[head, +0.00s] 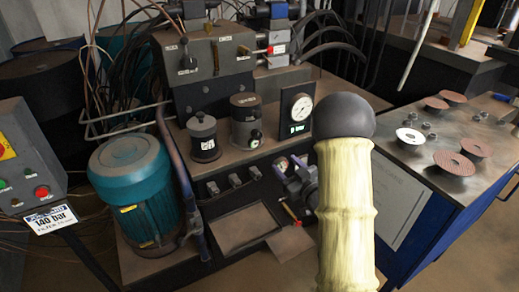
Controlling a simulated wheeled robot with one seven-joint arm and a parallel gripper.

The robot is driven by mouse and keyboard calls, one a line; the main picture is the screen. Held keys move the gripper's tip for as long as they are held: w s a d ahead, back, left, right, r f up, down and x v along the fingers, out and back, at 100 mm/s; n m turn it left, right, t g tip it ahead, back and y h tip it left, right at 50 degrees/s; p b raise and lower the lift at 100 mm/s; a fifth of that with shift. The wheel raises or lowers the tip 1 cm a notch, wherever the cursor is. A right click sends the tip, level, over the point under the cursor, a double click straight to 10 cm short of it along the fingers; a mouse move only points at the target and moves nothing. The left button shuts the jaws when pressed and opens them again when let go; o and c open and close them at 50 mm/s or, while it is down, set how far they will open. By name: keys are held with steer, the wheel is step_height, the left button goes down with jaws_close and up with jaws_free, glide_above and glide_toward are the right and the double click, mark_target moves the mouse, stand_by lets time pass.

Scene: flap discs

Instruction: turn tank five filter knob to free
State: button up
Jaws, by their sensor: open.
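A hydraulic unit with several filter and valve parts stands in the middle of the head view. A black filter canister (244,117) has a small dark knob (256,134) on its front right. A shorter black canister (203,137) stands to its left. The grey box above carries a black pointer knob (187,61). I cannot read which knob is tank five's or its setting. My arm's pale yellow sleeve and dark round joint rise at the centre right and hide part of the unit. I cannot make out my gripper; it may be behind the sleeve.
A teal motor (135,190) stands front left, near a control box (28,160) with a 140 bar sign (50,218). A pressure gauge (300,107) is beside my arm. Hoses loop behind. A table (410,172) at right bears several discs (460,163).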

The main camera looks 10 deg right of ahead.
mark_target(258, 136)
steer(key=shift+w, duration=0.1)
stand_by(0.3)
steer(key=x, duration=1.7)
steer(key=shift+w+r, duration=0.1)
steer(key=shift+r, duration=0.05)
steer(key=shift+c, duration=0.4)
steer(key=c, duration=0.9)
